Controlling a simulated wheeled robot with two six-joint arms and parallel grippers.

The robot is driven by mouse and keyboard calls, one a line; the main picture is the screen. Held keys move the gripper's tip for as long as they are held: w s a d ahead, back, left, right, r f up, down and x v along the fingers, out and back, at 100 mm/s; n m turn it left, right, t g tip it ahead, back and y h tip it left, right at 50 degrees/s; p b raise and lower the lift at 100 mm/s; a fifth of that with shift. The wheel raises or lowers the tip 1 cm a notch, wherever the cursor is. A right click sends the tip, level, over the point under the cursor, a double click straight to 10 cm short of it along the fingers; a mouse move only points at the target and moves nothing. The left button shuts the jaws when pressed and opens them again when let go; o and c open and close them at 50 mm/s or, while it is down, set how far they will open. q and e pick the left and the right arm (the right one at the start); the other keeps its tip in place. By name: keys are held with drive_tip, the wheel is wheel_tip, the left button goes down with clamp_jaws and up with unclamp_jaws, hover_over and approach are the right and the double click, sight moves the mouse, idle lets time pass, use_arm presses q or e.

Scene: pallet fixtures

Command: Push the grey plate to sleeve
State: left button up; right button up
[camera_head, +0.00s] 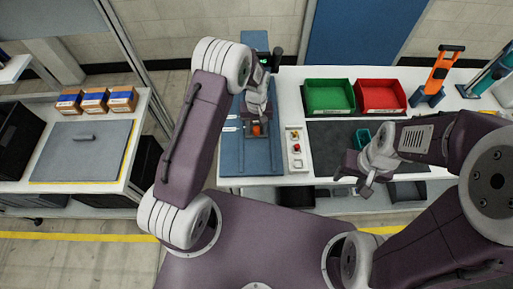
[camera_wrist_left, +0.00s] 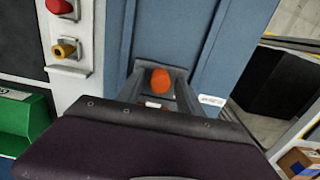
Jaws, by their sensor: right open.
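A dark grey plate (camera_head: 263,158) lies on a blue fixture (camera_head: 233,165) on the white bench in the head view. An orange knob (camera_head: 257,130) sits above it; the left wrist view shows it too (camera_wrist_left: 161,80). My left gripper (camera_head: 257,120) reaches down over the fixture. In the left wrist view its fingers (camera_wrist_left: 160,88) are at the knob, one on each side; contact and grip are unclear. My right gripper (camera_head: 361,178) is open and empty near the bench's front edge. I cannot make out a sleeve for certain.
A control box (camera_head: 297,152) with red and yellow buttons stands right of the fixture. Green (camera_head: 328,96) and red bins (camera_head: 381,96) stand behind a dark mat (camera_head: 330,140). A separate bench at left holds a large grey panel (camera_head: 70,160) and several small boxes (camera_head: 95,100).

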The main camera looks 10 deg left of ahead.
use_arm(q)
wheel_tip(320, 180, up, 6)
drive_tip(key=p, duration=0.4)
drive_tip(key=shift+r, duration=0.1)
drive_tip(key=shift+w+r, duration=0.1)
drive_tip(key=shift+r, duration=0.15)
drive_tip(key=shift+w, duration=0.1)
